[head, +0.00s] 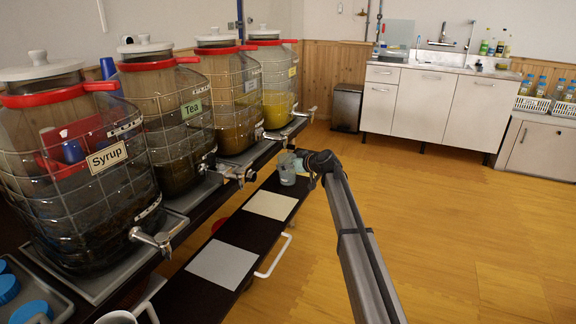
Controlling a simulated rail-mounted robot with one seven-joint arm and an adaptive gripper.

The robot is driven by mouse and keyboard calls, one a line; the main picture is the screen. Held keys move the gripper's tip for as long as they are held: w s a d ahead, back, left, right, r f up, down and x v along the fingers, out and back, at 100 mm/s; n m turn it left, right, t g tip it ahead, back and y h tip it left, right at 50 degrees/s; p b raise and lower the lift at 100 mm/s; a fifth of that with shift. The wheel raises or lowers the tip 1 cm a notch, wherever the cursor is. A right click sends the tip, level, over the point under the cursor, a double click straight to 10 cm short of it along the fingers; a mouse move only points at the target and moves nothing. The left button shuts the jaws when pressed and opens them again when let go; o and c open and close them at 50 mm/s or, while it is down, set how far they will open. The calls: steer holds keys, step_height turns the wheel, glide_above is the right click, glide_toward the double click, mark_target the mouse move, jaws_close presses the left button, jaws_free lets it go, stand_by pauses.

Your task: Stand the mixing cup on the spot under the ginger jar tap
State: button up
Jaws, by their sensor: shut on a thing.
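My gripper (304,162) is shut on a pale grey-green cup (287,169), which I take to be the mixing cup. It is upright, at the far end of the dark low shelf (258,235), beyond the cream square. I cannot tell whether its base touches the shelf. Four tapped jars stand in a row: the Syrup jar (85,190) nearest, then the Tea jar (168,125), a third jar (232,105) with amber liquid and a fourth jar (277,85) with yellow liquid. The far two labels are too small to read, so I cannot tell which is ginger.
A grey square (222,265) and a cream square (271,204) lie bare on the low shelf. Metal taps, such as the Syrup tap (155,238), jut out above it. A white mug (117,317) and blue lids (30,312) are at bottom left. The wooden floor at right is clear.

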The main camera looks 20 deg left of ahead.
steer(key=shift+f+b, duration=0.4)
steer(key=shift+f, duration=0.1)
stand_by(0.4)
steer(key=o, duration=1)
steer(key=shift+s+d+r, duration=0.1)
steer(key=shift+d, duration=0.1)
steer(key=v, duration=0.7)
steer(key=shift+d+b, duration=0.2)
steer(key=shift+b, duration=0.1)
stand_by(1.1)
steer(key=shift+s, duration=0.1)
steer(key=v, duration=1.2)
